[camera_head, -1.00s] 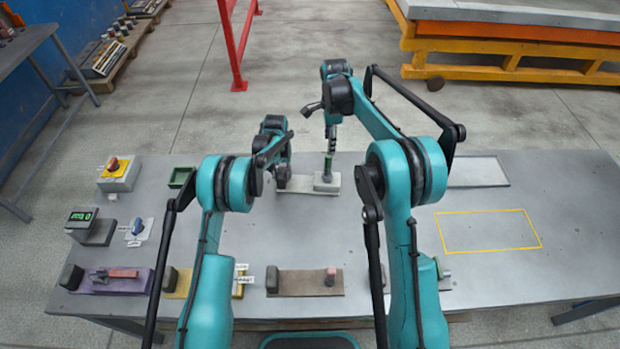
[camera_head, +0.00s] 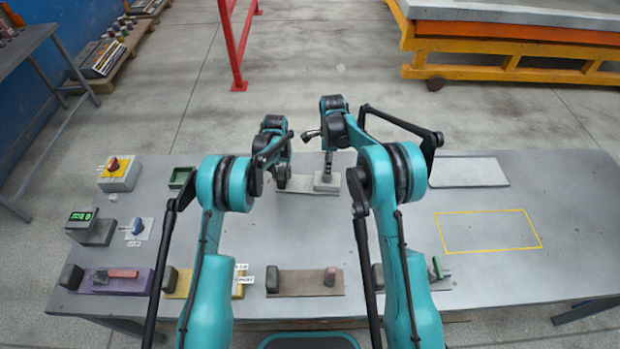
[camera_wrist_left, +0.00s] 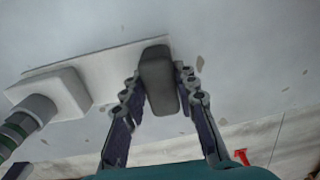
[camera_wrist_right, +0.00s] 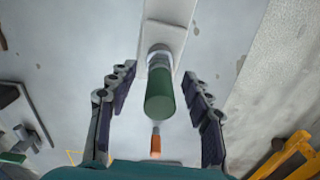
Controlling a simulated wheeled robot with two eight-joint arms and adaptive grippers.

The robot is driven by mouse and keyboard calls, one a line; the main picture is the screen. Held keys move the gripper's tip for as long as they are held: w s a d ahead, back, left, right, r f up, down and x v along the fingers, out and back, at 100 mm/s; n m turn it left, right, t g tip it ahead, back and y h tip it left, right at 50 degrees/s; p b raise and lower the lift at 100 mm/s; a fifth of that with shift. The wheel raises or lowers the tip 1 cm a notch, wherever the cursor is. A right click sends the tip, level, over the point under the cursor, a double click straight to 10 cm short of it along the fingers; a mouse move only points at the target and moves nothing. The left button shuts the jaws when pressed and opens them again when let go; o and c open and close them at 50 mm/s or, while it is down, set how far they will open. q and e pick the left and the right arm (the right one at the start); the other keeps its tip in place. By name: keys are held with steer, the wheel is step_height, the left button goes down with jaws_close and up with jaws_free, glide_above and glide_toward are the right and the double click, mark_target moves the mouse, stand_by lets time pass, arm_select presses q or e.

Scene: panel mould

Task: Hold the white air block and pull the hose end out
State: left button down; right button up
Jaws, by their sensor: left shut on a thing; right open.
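The white air block (camera_head: 326,183) sits at the right end of a pale plate (camera_head: 297,185) on the table; it also shows in the left wrist view (camera_wrist_left: 58,92). A hose end (camera_wrist_right: 160,92) with a green sleeve and grey collar sticks out of the block. My left gripper (camera_head: 282,184) is shut on the dark grey grip (camera_wrist_left: 158,80) at the plate's other end. My right gripper (camera_wrist_right: 158,76) is open, with a finger on each side of the hose end and gaps beside it. In the head view my right gripper hides most of the hose end.
A yellow-outlined area (camera_head: 488,231) on the right is empty. A pale panel (camera_head: 468,172) lies behind it. Several coloured plates, including a brown one (camera_head: 300,284), line the front edge.

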steer(key=shift+f, duration=0.75)
jaws_close()
steer(key=shift+r, duration=3.55)
steer(key=shift+r, duration=1.5)
arm_select(q)
steer(key=c, duration=1.1)
jaws_free()
steer(key=shift+r, duration=0.1)
